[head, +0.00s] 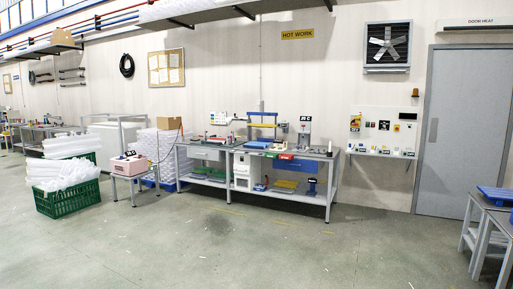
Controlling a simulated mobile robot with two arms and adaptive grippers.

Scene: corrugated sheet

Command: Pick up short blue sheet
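A blue sheet-like piece (494,194) lies on a grey table (478,203) at the right edge of the head view, partly cut off by the frame. A flat blue item (258,144) lies on the long workbench (307,156) at the back wall. It is too small to tell whether either is the short blue sheet. Neither of my grippers is in view.
A green crate (68,203) with white wrapped rolls stands on the floor at the left. A small table (137,177) holds a pink box (128,165). A grey door (464,130) is at the right. The concrete floor (260,255) in front is mostly clear.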

